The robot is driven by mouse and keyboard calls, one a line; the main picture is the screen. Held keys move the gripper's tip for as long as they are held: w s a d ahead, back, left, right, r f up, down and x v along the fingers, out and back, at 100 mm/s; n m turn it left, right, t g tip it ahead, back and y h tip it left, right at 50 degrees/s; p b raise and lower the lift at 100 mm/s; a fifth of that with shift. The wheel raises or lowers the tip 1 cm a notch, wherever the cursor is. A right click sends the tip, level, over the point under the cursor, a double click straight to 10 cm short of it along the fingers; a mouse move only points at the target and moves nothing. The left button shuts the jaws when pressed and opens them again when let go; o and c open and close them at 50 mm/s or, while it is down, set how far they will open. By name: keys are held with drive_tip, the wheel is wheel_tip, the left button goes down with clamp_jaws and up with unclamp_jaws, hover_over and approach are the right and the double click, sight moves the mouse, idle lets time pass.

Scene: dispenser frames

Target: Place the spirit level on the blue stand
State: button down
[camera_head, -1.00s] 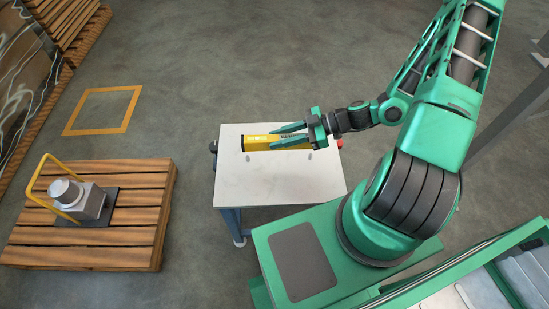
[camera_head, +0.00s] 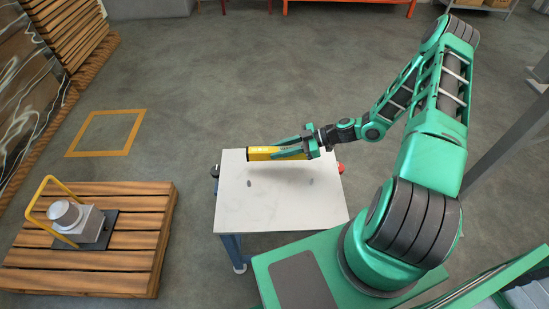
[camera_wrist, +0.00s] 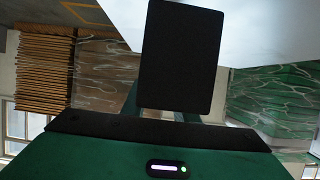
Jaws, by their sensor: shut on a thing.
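The spirit level (camera_head: 260,154) is a long yellow bar with dark markings, lying about level in the head view. My gripper (camera_head: 278,148) is shut on its right part, and its left end sticks out past the fingers. The level is in the air above the far part of a white-topped table (camera_head: 262,206). In the wrist view a dark flat block (camera_wrist: 182,55) stands before my gripper's green body; I cannot tell whether it is the level's end. No separate blue stand shows clearly; the table has blue legs (camera_head: 234,250).
A wooden pallet (camera_head: 130,258) at the left bears a grey machine (camera_head: 88,222) with a yellow rail. A yellow square (camera_head: 138,123) is marked on the floor behind it. An orange rack (camera_head: 350,2) stands at the far edge. The tabletop is otherwise nearly bare.

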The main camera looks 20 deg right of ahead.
drive_tip(key=shift+f, duration=1.9)
drive_tip(key=c, duration=1.4)
unclamp_jaws()
drive_tip(key=shift+f, duration=0.1)
drive_tip(key=v, duration=1.2)
drive_tip(key=s+d+r+m+g+h, duration=0.3)
drive_tip(key=s+r+m+h, duration=0.25)
drive_tip(key=r, duration=0.45)
drive_tip(key=s+d+r+m+g+h, duration=0.2)
drive_tip(key=s+d+r+m+h, duration=0.2)
drive_tip(key=s+r, duration=0.5)
drive_tip(key=s+a+r+m+h, duration=0.1)
drive_tip(key=s+r+m+h, duration=0.2)
drive_tip(key=s+r+m, duration=0.8)
wheel_tip(320, 180, up, 3)
drive_tip(key=s, duration=0.2)
drive_tip(key=shift+s+a+t, duration=0.25)
drive_tip(key=shift+a+t, duration=0.1)
drive_tip(key=shift+t, duration=0.05)
